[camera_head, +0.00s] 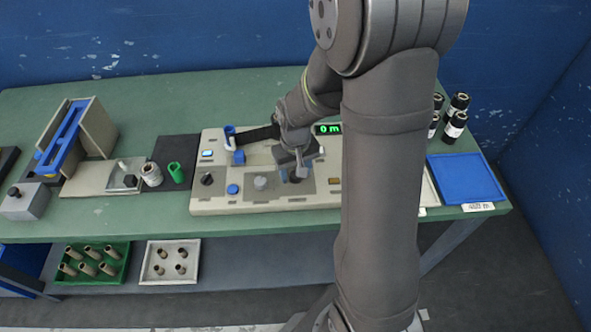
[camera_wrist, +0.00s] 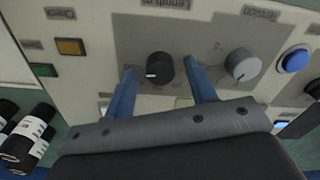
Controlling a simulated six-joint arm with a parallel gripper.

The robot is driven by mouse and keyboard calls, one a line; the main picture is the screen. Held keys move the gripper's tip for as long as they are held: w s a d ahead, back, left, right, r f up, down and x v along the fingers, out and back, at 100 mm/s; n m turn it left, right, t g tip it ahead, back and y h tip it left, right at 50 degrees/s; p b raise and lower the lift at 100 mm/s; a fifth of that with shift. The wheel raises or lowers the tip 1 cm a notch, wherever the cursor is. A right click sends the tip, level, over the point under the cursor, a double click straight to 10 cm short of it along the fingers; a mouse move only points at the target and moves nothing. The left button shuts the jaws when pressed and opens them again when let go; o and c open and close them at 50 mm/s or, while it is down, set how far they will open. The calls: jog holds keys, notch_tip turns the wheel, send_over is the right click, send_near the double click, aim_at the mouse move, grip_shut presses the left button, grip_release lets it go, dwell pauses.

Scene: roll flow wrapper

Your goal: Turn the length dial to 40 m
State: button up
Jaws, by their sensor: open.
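The black length dial (camera_wrist: 160,68) sits on the grey panel in the wrist view, under a label that reads "Length". Its white pointer mark points left in that view. The green display (camera_head: 327,129) reads 0 m in the head view. My gripper (camera_wrist: 161,76) is open. Its two blue fingers stand on either side of the dial, with visible gaps; I cannot tell their exact height relative to the knob. In the head view my gripper (camera_head: 297,172) is over the panel, and it and my arm hide part of the machine.
Black rolls (camera_head: 455,115) and a blue tray (camera_head: 465,180) stand at the right.

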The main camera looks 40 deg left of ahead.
jog(key=c, duration=1)
jog(key=shift+o, duration=0.2)
jog(key=shift+n, duration=0.3)
jog(key=n, duration=0.3)
jog(key=shift+n, duration=2.1)
